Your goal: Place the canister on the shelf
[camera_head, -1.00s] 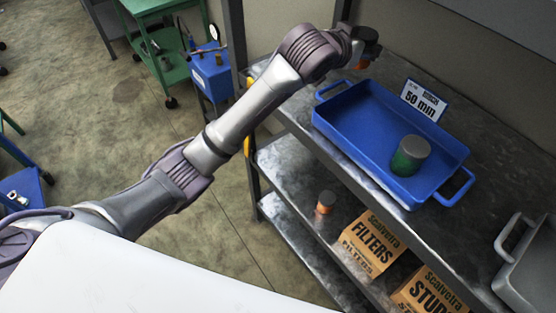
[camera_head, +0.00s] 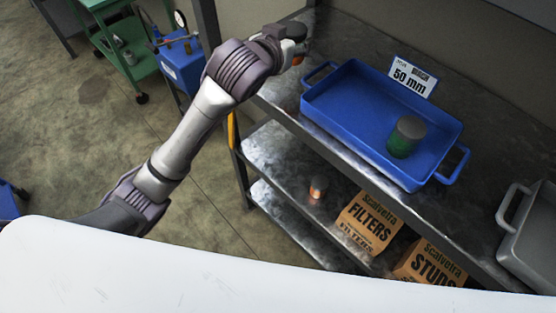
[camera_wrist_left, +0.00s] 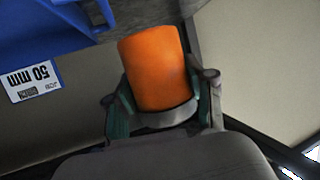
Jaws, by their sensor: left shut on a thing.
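My left gripper (camera_head: 296,46) is at the back left end of the shelf's top board (camera_head: 345,45), beyond the blue tray. In the left wrist view, the left gripper (camera_wrist_left: 163,110) is shut on an orange canister (camera_wrist_left: 155,65), with green pads on either side of it. In the head view only a small orange part of this canister (camera_head: 298,61) shows below the gripper. I cannot tell whether it touches the board. My right gripper is not in view.
A blue tray (camera_head: 340,125) on the top board holds a green canister (camera_head: 401,145), with a 50 mm sign (camera_head: 412,77) behind it. A grey bin (camera_head: 530,240) stands at right. Lower down are an orange-and-grey canister (camera_head: 318,188), a FILTERS box (camera_head: 368,222) and a STUDS box (camera_head: 430,262).

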